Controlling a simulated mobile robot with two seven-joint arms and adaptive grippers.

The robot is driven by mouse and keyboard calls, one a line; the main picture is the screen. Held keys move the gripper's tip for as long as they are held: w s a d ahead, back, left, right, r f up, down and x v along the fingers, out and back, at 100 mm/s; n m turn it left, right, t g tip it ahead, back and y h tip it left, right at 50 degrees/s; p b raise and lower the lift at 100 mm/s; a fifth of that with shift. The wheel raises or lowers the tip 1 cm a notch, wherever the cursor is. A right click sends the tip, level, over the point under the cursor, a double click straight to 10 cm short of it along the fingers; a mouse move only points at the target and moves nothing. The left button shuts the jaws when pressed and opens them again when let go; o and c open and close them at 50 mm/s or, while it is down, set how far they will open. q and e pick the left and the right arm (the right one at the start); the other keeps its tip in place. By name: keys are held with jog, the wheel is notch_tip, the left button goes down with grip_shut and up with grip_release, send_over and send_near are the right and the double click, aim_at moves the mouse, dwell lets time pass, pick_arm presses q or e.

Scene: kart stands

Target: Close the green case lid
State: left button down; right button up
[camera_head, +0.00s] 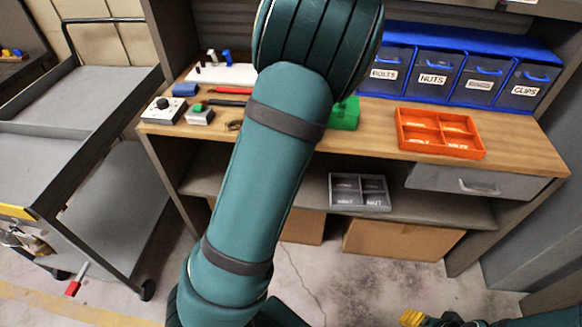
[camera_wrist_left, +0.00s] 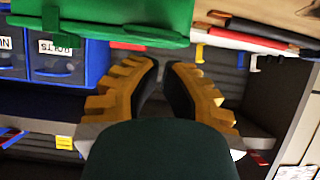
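The green case (camera_head: 345,113) stands on the wooden workbench, mostly hidden behind my teal left arm in the head view. Only its right end shows there, so I cannot tell the lid's angle. In the left wrist view, a green panel of the case (camera_wrist_left: 125,18) with a latch-like tab fills the upper left. My left gripper (camera_wrist_left: 162,66) points toward it from below, with its yellow-and-black fingers close together and a narrow empty gap between them. I cannot tell whether they touch the case. My right gripper (camera_head: 412,318) shows only in part at the bottom edge.
An orange divided tray (camera_head: 403,135) sits right of the case, before blue labelled bins (camera_head: 433,78). A control box (camera_head: 163,110), red and black tools and a white board (camera_head: 222,75) lie at left. A grey divided tray (camera_head: 358,207) is on the lower shelf. A grey cart (camera_head: 75,125) stands left.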

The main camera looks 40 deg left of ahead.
pick_arm(q)
jog(key=s+d+f+p, duration=0.7)
jog(key=s+f, duration=0.4)
jog(key=s, duration=0.2)
jog(key=shift+s+d+f, duration=0.15)
jog(key=shift+d+f, duration=0.15)
jog(key=shift+d, duration=0.3)
pick_arm(e)
notch_tip(320, 180, up, 8)
jog(key=shift+w+d, duration=0.2)
jog(key=shift+f, duration=0.1)
